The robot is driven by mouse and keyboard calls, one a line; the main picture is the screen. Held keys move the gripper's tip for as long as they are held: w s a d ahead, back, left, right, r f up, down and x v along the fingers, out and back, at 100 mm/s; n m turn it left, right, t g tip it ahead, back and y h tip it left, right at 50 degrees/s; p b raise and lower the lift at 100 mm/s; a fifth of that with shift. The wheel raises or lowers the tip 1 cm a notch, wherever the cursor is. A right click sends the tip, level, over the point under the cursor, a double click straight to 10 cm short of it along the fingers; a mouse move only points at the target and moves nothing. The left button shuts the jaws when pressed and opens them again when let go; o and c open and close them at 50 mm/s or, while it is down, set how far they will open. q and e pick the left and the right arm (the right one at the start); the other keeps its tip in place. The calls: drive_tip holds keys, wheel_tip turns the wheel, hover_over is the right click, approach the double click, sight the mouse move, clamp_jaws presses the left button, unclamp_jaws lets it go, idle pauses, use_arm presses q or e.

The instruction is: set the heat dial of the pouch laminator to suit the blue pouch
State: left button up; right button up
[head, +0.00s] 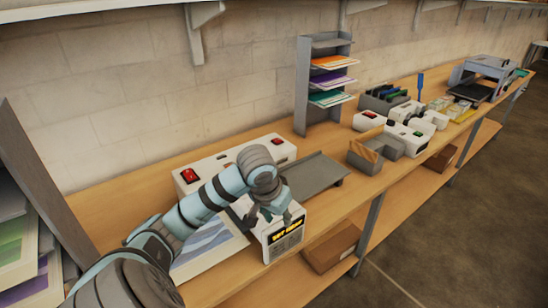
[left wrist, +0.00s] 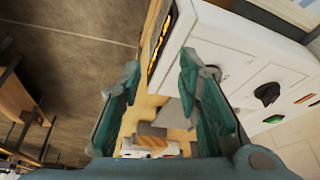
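The white pouch laminator (head: 215,165) stands on the bench against the wall, with a red switch (head: 189,175) on top and a yellow-lettered dark display (head: 285,233) on its near end. My left arm crosses in front of it and hides much of it. My left gripper (head: 270,212) is open and empty beside the display end. In the left wrist view a black dial (left wrist: 267,94) sits on the white panel, right of the open fingers (left wrist: 160,85) and apart from them. A pale sheet with blue shapes (head: 208,246) lies on the bench; I cannot tell whether it is the blue pouch.
A grey tray (head: 315,174) adjoins the laminator. A shelf rack (head: 318,85) with coloured sheets stands behind. An orange button (left wrist: 305,98) and a green one (left wrist: 274,119) are near the dial. Boxes and small machines (head: 408,138) fill the bench farther right.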

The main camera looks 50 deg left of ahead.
use_arm(q)
drive_tip(key=s+d+f+m, duration=0.1)
drive_tip(key=s+d+f, duration=0.15)
drive_tip(key=f, duration=0.35)
drive_tip(key=s+d+f, duration=0.1)
drive_tip(key=d+f, duration=0.2)
drive_tip(key=f, duration=0.2)
wheel_tip(320, 180, down, 17)
drive_tip(key=s+a+b, duration=0.1)
drive_tip(key=s+b, duration=0.1)
drive_tip(key=shift+a+f+n, duration=0.15)
drive_tip(key=shift+a+n, duration=0.25)
